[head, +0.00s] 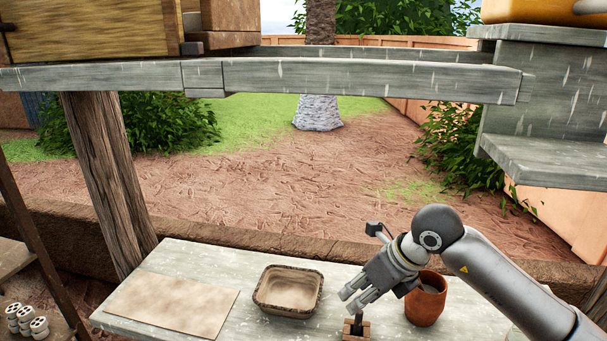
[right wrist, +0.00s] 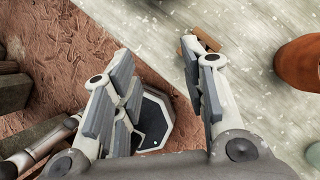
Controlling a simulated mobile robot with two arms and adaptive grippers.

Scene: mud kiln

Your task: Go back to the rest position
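My right gripper (head: 350,298) hangs over the table in the head view, left of the terracotta pot, with its fingers pointing down and left. In the right wrist view its two fingers (right wrist: 165,72) stand apart with nothing held between them. A small wooden block (head: 356,336) with a dark upright piece in it sits just below the fingers at the bottom edge of the head view. A brown block also shows beside a fingertip in the right wrist view (right wrist: 200,43). My left gripper is in neither view.
The grey table (head: 180,254) bears a flat tan board (head: 172,303), a rimmed square tray (head: 289,291) and a terracotta pot (head: 425,300) close to my right forearm. A wooden post (head: 105,180) stands at left. A grey beam (head: 360,78) crosses above. Several white cylinders (head: 25,320) lie lower left.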

